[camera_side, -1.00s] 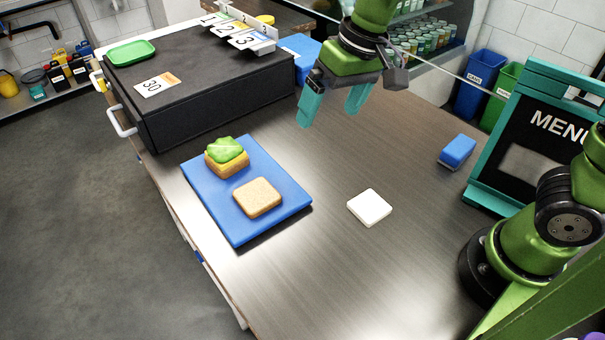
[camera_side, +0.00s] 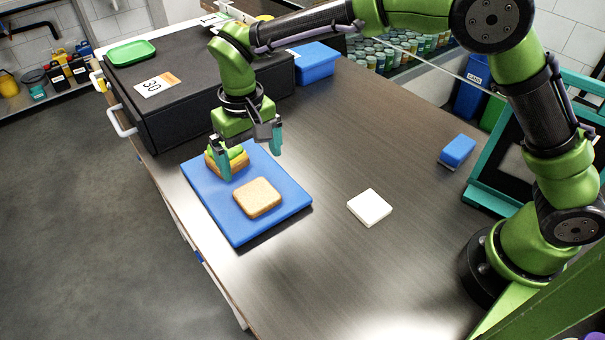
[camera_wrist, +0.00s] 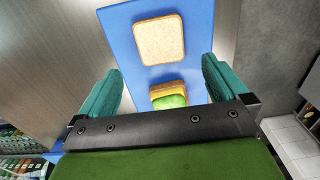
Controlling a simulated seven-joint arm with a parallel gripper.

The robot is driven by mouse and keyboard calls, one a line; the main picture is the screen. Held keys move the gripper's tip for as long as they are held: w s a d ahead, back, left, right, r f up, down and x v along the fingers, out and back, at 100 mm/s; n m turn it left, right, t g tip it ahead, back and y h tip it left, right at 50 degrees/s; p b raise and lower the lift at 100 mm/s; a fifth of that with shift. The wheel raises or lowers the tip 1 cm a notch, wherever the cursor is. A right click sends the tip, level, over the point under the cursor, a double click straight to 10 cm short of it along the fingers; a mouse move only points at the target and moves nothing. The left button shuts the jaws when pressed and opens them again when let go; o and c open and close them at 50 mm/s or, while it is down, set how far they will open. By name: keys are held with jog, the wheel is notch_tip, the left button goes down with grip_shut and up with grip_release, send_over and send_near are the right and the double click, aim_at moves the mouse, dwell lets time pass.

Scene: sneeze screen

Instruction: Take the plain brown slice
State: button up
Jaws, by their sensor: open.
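The plain brown slice (camera_side: 257,197) lies flat on the blue board (camera_side: 237,236), at its near end in the side view. It also shows in the wrist view (camera_wrist: 159,40), near the top. A stack of bread topped with green lettuce (camera_side: 213,164) is at the far end of the board, partly hidden by my gripper. My gripper (camera_side: 252,165) is open and points down above the stack's end of the board. In the wrist view, its teal fingers stand wide apart, with the stack (camera_wrist: 168,94) between and beyond them. I see nothing held.
A white square (camera_side: 369,207) lies on the table right of the board. A blue sponge-like block (camera_side: 457,151) is farther right. A black box (camera_side: 200,97) stands behind the board, with a blue bin (camera_side: 314,64) beside it. Table between board and white square is clear.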

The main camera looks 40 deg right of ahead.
aim_at(258, 196)
notch_tip(258, 196, down, 10)
jog(key=shift+s+r, duration=0.15)
jog(key=shift+r, duration=0.05)
dwell(0.3)
jog(key=c, duration=0.8)
jog(key=shift+c, duration=0.2)
jog(key=shift+r, duration=0.1)
